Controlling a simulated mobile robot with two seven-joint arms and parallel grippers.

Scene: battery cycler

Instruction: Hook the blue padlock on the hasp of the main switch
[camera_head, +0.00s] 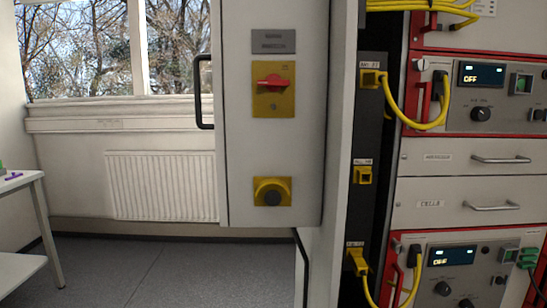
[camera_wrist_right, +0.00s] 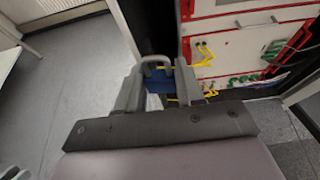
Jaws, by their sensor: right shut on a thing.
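The main switch (camera_head: 273,95) is a yellow plate with a red rotary handle on the grey cabinet door, under a grey label plate. A small grey round detail shows low on the plate; I cannot tell whether it is the hasp. My right gripper (camera_wrist_right: 157,86) is shut on the blue padlock (camera_wrist_right: 157,80) in the right wrist view. The padlock's grey shackle (camera_wrist_right: 155,60) points away from the gripper and its lower body is partly hidden between the fingers. Neither gripper shows in the head view, so the padlock is away from the switch.
A yellow box with a dark round knob (camera_head: 272,193) sits lower on the door. A dark door handle (camera_head: 204,92) sticks out at its left edge. Right of it stands a rack (camera_head: 450,185) with yellow cables. A white table (camera_head: 38,190) is far left; the floor between is clear.

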